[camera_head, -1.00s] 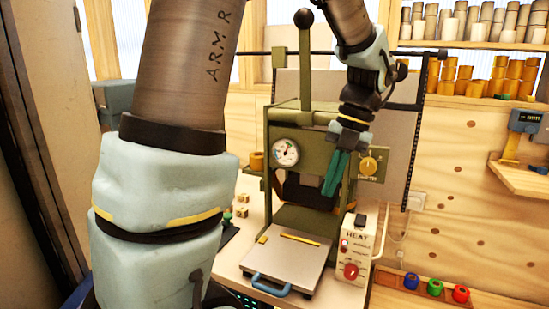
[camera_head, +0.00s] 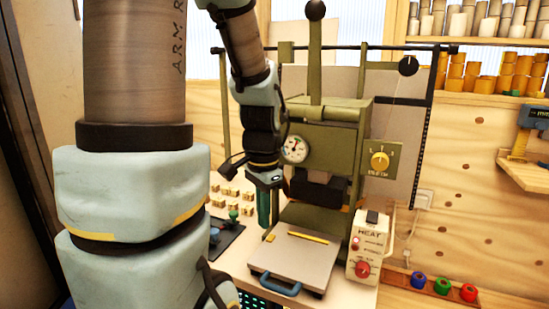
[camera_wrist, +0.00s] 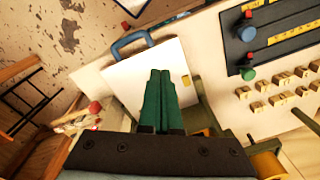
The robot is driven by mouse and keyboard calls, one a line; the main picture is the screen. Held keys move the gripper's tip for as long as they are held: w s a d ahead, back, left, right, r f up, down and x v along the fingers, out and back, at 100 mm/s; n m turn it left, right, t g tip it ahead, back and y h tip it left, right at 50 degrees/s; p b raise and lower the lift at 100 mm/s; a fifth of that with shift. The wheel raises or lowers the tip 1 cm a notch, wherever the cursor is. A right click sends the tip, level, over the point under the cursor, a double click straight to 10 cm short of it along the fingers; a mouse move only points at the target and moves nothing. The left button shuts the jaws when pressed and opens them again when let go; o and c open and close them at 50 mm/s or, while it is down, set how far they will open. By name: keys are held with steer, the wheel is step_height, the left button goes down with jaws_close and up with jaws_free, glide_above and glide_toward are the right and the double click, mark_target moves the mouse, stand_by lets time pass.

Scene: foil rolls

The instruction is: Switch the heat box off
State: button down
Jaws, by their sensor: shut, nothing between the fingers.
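The heat box (camera_head: 366,250) is a cream box marked HEAT, right of the press on the bench. It has a black switch (camera_head: 373,217) on top, a small red lamp and a red knob (camera_head: 362,269) on its front. The switch's position is too small to read. In the wrist view, the red knob (camera_wrist: 95,107) shows at the left. My gripper (camera_head: 263,222) has green fingers pointing down left of the press, well apart from the heat box. In the wrist view the fingers (camera_wrist: 159,78) are shut together and empty, in front of the plate.
The green press (camera_head: 330,130) with its tall lever stands behind the pale plate (camera_head: 295,262), which has a blue handle. A yellow dial (camera_head: 380,160) is on the press's right. Small blocks (camera_head: 232,195) and a black slider panel (camera_head: 228,238) lie left. Coloured rolls (camera_head: 443,285) sit at lower right.

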steer(key=a+n, duration=0.1)
steer(key=n, duration=0.2)
steer(key=a+f+n, duration=0.1)
steer(key=a+n, duration=0.1)
steer(key=n, duration=0.1)
steer(key=s+a+f+n+t, duration=0.1)
steer(key=a+n, duration=0.1)
steer(key=n, duration=0.1)
steer(key=shift+f+n, duration=0.15)
steer(key=shift+n, duration=0.15)
